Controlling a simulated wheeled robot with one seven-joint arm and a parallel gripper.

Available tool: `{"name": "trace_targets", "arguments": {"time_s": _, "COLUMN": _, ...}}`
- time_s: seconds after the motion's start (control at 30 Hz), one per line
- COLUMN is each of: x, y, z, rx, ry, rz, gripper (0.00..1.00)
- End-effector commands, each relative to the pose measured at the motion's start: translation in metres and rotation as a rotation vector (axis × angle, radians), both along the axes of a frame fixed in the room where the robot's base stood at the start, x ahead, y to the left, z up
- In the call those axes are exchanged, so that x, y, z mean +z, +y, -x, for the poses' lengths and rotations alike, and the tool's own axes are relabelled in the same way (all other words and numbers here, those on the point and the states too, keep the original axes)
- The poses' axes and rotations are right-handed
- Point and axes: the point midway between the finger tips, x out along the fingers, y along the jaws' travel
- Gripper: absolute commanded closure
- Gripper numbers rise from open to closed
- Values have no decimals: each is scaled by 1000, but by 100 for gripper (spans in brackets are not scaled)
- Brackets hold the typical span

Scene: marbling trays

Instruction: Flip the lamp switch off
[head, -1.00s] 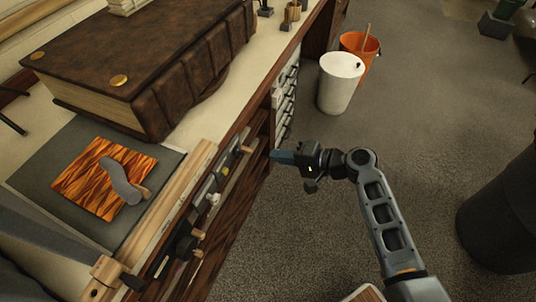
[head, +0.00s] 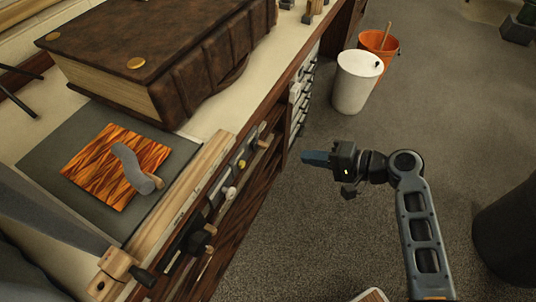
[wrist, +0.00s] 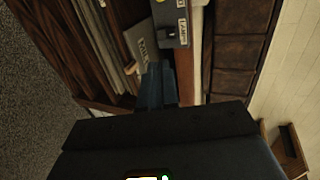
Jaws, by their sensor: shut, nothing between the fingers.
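A small grey switch box (wrist: 168,14) shows at the top of the wrist view, on the bench's front edge. It has a white label that reads LAMP and a small dark part near its lower end; I cannot tell the lever's position. In the head view a grey box with a yellow button (head: 242,163) sits on the bench front and looks like the same box. My gripper (head: 305,157) is shut and empty, to the right of the bench front and apart from it. In the wrist view its blue fingers (wrist: 157,82) point toward the box's lower end, not visibly touching it.
Wooden and white knobs (head: 231,193) and a black clamp-like part (head: 190,240) jut from the bench front. A large brown book (head: 150,50) and an orange marbled sheet (head: 110,165) lie on top. White (head: 355,85) and orange buckets stand behind on open carpet.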

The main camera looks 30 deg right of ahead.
Motion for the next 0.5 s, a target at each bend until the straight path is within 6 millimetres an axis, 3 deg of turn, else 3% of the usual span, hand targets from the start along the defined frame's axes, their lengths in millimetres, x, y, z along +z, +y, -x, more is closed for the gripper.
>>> {"name": "trace_targets", "arguments": {"time_s": 0.17, "x": -5, "y": -6, "z": 11, "rx": -3, "ry": 12, "rz": 10, "gripper": 100}}
{"name": "trace_targets", "arguments": {"time_s": 0.5, "x": -3, "y": -5, "z": 11, "rx": -3, "ry": 14, "rz": 11, "gripper": 100}}
